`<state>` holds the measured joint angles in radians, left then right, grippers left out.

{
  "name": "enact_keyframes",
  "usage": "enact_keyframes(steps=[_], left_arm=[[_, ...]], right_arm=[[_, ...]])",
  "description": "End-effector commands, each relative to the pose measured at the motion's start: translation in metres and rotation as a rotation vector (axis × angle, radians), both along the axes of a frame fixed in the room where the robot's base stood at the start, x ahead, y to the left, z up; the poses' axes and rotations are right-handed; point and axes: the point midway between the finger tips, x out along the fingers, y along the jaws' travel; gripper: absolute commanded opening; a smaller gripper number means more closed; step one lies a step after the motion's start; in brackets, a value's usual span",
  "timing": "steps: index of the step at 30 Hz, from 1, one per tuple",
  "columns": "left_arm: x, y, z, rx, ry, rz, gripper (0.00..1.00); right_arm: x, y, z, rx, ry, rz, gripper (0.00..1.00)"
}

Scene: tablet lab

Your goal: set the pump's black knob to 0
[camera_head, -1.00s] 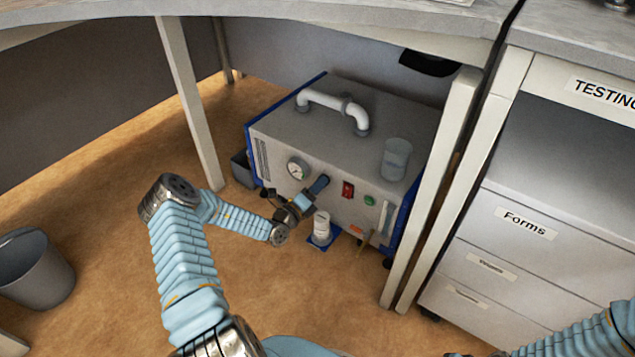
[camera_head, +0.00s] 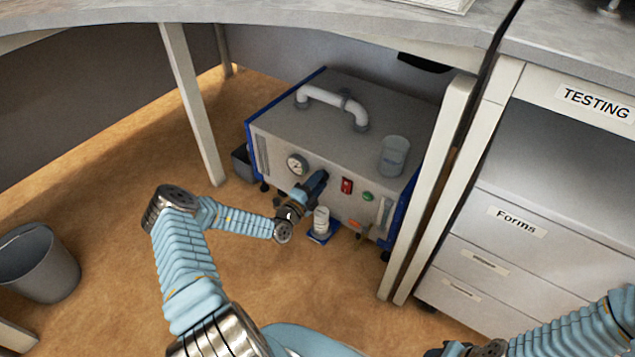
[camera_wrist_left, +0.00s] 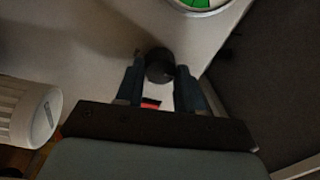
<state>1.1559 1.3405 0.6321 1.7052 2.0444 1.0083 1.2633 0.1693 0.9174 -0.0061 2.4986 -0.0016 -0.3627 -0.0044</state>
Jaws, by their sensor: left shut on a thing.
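The pump (camera_head: 345,130) is a grey box with blue edges on the floor under the desk. Its front carries a round gauge (camera_head: 297,164), a red switch (camera_head: 347,186) and a green button (camera_head: 368,196). My left gripper (camera_head: 318,180) is at the front panel between gauge and switch and hides the knob in the head view. In the left wrist view the black knob (camera_wrist_left: 158,66) sits between the two fingers, which are shut on it. Its pointer and scale cannot be read. My right forearm shows at the lower right; its gripper is out of the picture.
A glass beaker (camera_head: 394,152) stands on the pump's top near a white handle (camera_head: 335,103). A white ribbed cylinder (camera_head: 321,221) is just below my left gripper. Desk legs (camera_head: 190,105) flank the pump. A grey bin (camera_head: 38,262) stands at left; drawers (camera_head: 500,275) at right.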

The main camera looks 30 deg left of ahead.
Motion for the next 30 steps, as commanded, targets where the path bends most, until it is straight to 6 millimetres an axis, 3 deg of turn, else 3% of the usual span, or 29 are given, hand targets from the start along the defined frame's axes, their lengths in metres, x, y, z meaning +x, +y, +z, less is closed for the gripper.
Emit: enact_keyframes(steps=[14, 15, 19, 30], left_arm=[[-0.0004, 0.0007, -0.0010, -0.014, 0.004, 0.001, 0.07], [-0.0004, 0.0006, -0.0011, -0.014, 0.004, 0.001, 0.41], [-0.0003, 0.0005, -0.0008, -0.014, 0.003, 0.002, 0.61], [-0.0050, 0.0011, -0.0005, -0.013, 0.003, 0.002, 0.63]], right_arm=[[-0.0001, 0.0004, 0.0004, 0.001, 0.001, 0.000, 0.43], [-0.0001, 0.0004, 0.0004, 0.001, 0.001, 0.000, 0.43], [-0.0001, 0.0004, 0.0004, 0.001, 0.001, 0.000, 0.43], [-0.0001, 0.0005, 0.0012, 0.001, 0.000, 0.001, 0.43]])
